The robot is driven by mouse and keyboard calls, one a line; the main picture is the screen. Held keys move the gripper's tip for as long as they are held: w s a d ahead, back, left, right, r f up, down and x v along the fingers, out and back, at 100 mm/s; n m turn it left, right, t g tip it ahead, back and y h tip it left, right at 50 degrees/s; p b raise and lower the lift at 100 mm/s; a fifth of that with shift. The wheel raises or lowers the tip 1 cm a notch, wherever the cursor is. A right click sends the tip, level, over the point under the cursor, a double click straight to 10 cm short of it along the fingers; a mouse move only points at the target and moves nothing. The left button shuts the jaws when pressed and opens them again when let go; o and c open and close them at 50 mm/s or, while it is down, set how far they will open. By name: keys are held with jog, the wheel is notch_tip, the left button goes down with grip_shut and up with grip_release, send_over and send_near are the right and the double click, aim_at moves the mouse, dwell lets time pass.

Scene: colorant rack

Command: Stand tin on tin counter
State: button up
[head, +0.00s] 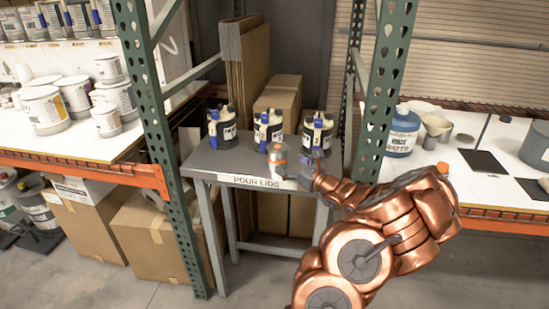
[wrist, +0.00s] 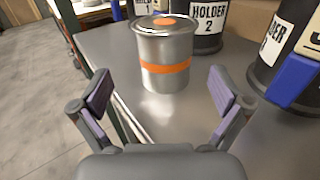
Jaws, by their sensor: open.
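A silver tin (wrist: 165,48) with an orange band and an orange dot on its lid stands upright on a grey metal counter (wrist: 200,130). In the head view the tin (head: 277,156) is near the front edge of the counter (head: 205,160), above a label reading "POUR LIDS". My gripper (wrist: 160,92) is open and empty in the wrist view. Its two fingers are spread wide, with the tin just beyond and between their tips, apart from both. In the head view my gripper (head: 305,166) is right of the tin, partly hidden by my arm.
Several dark holders stand in a row behind the tin, including holder 2 (wrist: 208,22) and a nearer one at right (wrist: 285,50). Green rack posts (head: 160,130) flank the counter. A white shelf (head: 480,130) at right holds a blue-labelled jug (head: 402,132). Cardboard boxes (head: 150,235) sit below left.

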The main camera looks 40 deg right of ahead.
aim_at(283, 156)
jog(key=shift+w+d+r+p, duration=0.1)
jog(key=shift+w+d+p, duration=0.1)
jog(key=shift+w, duration=0.35)
jog(key=shift+w+d+r+p, duration=0.1)
jog(key=shift+w+p, duration=0.1)
jog(key=shift+w, duration=0.3)
jog(key=shift+w+d+p, duration=0.15)
jog(key=shift+w+p, duration=0.3)
jog(key=shift+w, duration=0.75)
jog(key=shift+w+d+p, duration=0.1)
jog(key=shift+w+p, duration=0.35)
jog(key=shift+w, duration=0.7)
jog(key=shift+c, duration=0.4)
jog(key=c, duration=1.4)
jog(key=shift+r, duration=0.2)
